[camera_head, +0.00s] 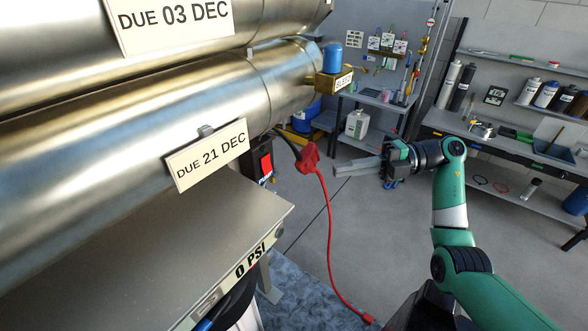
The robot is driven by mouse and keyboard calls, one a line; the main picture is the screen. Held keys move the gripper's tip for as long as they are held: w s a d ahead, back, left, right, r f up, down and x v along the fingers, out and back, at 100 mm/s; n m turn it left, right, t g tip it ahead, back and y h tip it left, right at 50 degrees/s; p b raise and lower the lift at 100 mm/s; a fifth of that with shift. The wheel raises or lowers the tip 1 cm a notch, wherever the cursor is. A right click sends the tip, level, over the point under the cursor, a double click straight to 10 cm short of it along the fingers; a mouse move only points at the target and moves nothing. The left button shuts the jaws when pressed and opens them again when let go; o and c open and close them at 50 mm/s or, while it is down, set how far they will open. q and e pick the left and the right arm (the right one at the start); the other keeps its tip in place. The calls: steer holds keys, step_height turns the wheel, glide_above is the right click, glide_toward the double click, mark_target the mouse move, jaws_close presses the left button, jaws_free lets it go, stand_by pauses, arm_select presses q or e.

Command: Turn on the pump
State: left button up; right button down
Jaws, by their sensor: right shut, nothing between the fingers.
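A black box with a red rocker switch (266,163) sits beside the lower metal tube, just right of the "DUE 21 DEC" sign. I cannot tell which way the switch is set. A "0 PSI" readout (252,258) is on the front edge of the grey bench below the tube. My right gripper (338,169) is shut and empty, its fingers pointing left toward the switch. It is apart from the switch, to its right in the picture. My left gripper is not in view. No separate pump body is clearly seen.
A red connector (307,157) on a red cable (329,230) hangs between the switch and my right gripper. Two large metal tubes (120,130) fill the left. A blue-capped "BLEED" fitting (334,82) is at the lower tube's end. Shelves (505,185) stand at the right.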

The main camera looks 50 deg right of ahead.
steer(key=p, duration=0.3)
glide_toward(265, 174)
steer(key=a, duration=0.4)
steer(key=w, duration=0.4)
steer(key=shift+a+f+p, duration=0.2)
steer(key=shift+p, duration=0.15)
